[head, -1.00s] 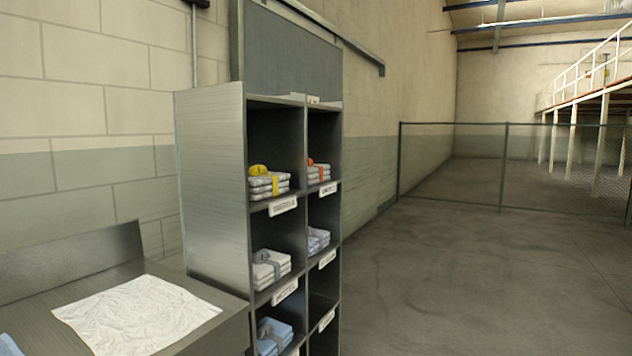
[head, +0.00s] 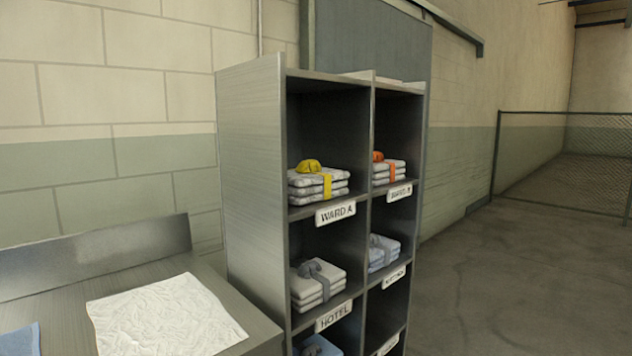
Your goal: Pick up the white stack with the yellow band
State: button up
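The white stack with the yellow band (head: 306,185) lies folded in the upper left compartment of the grey shelf unit, above a label (head: 335,213) reading WARD A. A yellow bunch of the band sits on its top and a yellow strip runs down its front. A similar white stack with an orange band (head: 382,177) lies in the compartment to its right. My gripper is not in view.
The shelf unit (head: 250,170) also holds a white stack with a grey band (head: 310,287) and bluish stacks (head: 378,256) lower down. A metal table (head: 50,299) with a white cloth (head: 165,318) and a blue cloth (head: 18,342) stands at left. Floor (head: 510,275) at right is clear.

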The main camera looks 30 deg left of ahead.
aim_at(311, 183)
jog(key=u, duration=0.35)
jog(key=i, duration=0.6)
jog(key=u, duration=0.5)
